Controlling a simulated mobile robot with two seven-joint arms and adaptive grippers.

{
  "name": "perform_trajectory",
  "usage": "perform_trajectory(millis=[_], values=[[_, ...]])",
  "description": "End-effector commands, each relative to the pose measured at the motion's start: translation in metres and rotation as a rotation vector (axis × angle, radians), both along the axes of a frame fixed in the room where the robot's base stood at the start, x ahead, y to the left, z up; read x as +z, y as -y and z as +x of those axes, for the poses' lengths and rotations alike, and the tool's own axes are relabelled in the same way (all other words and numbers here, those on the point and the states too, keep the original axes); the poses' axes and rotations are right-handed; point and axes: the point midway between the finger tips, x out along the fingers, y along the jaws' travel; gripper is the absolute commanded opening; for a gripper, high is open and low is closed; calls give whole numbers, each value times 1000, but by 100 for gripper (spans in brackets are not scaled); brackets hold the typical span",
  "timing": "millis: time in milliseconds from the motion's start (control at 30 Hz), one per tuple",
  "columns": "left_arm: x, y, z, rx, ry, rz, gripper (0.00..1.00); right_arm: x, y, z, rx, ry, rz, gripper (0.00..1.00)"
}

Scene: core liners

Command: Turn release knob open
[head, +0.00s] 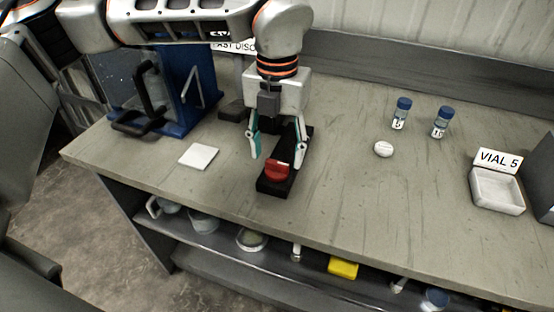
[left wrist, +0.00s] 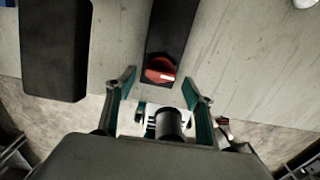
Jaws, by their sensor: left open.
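The red release knob (head: 278,171) sits on the front end of a long black block on the bench. A pale mark shows on the knob's edge. In the left wrist view the knob (left wrist: 159,70) is at the near end of the black block (left wrist: 172,28), ahead of the fingertips and roughly centred between them. My left gripper (head: 276,152) points down over the block, fingers spread, with nothing between them; it also shows in the left wrist view (left wrist: 162,85). I cannot tell the exact height of the fingertips above the knob. My right gripper is in neither view.
A blue stand (head: 190,90) and a white square (head: 198,157) are to the left. A lower shelf holds several items.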

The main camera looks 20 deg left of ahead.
Motion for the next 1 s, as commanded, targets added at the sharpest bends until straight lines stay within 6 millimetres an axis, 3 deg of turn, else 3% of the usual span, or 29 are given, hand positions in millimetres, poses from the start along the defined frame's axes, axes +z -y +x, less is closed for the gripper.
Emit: perform_trajectory(millis=[200, 400, 1000], values=[[47, 0, 1, 1, 4, 0, 53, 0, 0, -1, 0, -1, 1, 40], [74, 1, 1, 0, 2, 0, 53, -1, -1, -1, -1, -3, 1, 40], [84, 0, 0, -1, 0, 0, 53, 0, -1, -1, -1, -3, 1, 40]])
